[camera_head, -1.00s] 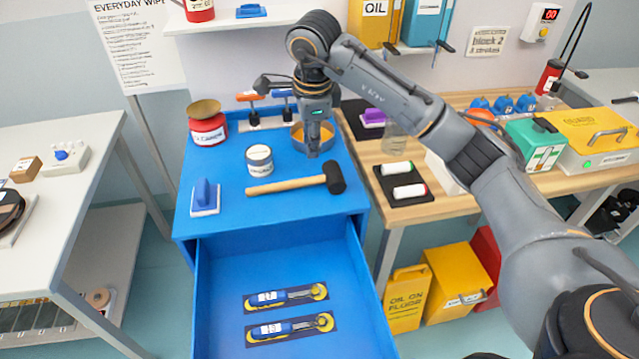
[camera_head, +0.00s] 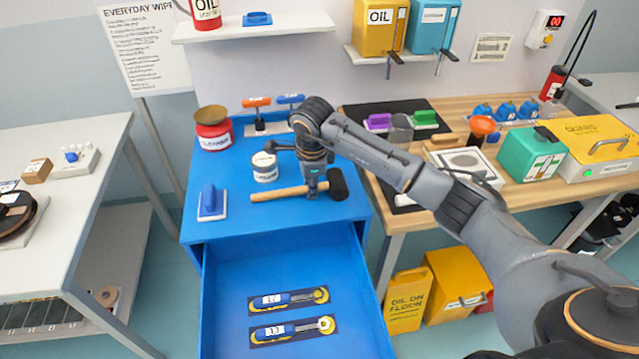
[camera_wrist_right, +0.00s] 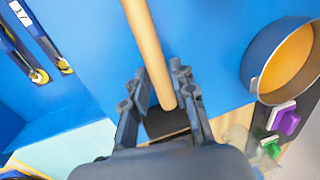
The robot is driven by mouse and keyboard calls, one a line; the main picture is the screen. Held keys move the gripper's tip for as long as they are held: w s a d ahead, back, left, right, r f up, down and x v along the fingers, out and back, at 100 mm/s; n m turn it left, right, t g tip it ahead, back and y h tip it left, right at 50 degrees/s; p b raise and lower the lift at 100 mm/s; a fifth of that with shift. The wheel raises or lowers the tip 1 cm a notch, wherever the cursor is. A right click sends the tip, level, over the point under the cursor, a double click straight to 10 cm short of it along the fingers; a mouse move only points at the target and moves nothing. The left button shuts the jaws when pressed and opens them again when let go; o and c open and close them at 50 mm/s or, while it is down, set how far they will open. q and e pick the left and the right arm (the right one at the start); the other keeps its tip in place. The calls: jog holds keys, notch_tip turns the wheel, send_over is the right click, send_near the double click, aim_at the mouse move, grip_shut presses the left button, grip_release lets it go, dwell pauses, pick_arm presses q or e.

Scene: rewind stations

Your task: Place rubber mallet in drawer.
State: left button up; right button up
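The rubber mallet (camera_head: 277,194), with a wooden handle and black head, lies on the blue cabinet top (camera_head: 232,235). My right gripper (camera_head: 313,194) is over its handle, close to the head. In the right wrist view my right gripper (camera_wrist_right: 160,88) is open, its fingers on either side of the mallet's handle (camera_wrist_right: 148,45), with gaps visible beside it. The head is partly hidden behind the gripper. The blue drawer (camera_head: 222,285) below is pulled out. It holds two blue-handled tools (camera_head: 290,299) in dark, yellow-edged insets. My left gripper is not in view.
On the cabinet top stand a white-labelled tin (camera_head: 265,168), a red can (camera_head: 214,135), and a blue-handled block (camera_head: 211,203). The drawer's left part is bare.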

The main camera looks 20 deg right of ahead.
grip_shut()
jog(key=shift+r, duration=0.1)
